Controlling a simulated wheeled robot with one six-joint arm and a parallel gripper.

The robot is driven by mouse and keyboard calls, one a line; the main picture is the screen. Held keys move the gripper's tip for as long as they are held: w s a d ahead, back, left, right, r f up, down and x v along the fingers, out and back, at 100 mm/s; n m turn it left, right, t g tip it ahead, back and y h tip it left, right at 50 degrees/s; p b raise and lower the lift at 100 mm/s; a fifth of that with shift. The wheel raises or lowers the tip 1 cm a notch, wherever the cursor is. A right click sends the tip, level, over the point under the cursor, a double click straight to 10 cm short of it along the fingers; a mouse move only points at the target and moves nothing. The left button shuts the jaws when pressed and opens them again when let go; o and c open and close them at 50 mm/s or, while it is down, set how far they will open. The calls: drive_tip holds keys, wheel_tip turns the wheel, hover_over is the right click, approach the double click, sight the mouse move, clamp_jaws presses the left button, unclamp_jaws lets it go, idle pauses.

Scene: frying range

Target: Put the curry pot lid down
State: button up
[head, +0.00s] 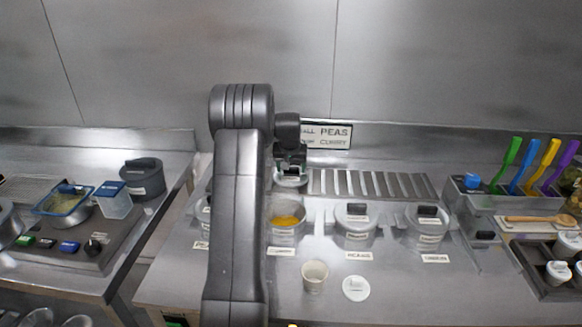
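The curry pot (287,232) stands open in the counter with yellow curry (286,219) showing inside. The round grey curry pot lid (291,182) is behind the pot, left of the slatted rack. My gripper (291,169) points down right over the lid and appears closed on its handle, which the fingers hide. I cannot tell whether the lid touches the surface under it or hangs just above. My arm hides part of the counter left of the pot.
Two lidded pots (356,220) (428,226) stand to the right. A slatted rack (375,184) lies behind them. A white cup (314,276) and a white round lid (355,288) sit in front. A sign (327,134) stands at the back. Coloured-handled utensils (540,165) stand right.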

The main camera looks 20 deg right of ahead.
sight(291, 169)
drive_tip(key=shift+o, duration=0.4)
drive_tip(key=shift+r, duration=0.1)
drive_tip(key=shift+r, duration=0.2)
drive_tip(key=b+v, duration=0.1)
drive_tip(key=v, duration=1)
drive_tip(key=shift+s+r, duration=0.25)
drive_tip(key=shift+r, duration=0.1)
drive_tip(key=shift+f, duration=0.1)
drive_tip(key=x, duration=1.2)
drive_tip(key=shift+w+a+f+p, duration=0.1)
drive_tip(key=shift+f+p, duration=0.25)
drive_tip(key=shift+p, duration=0.05)
wheel_tip(291, 169, up, 3)
drive_tip(key=shift+r, duration=0.6)
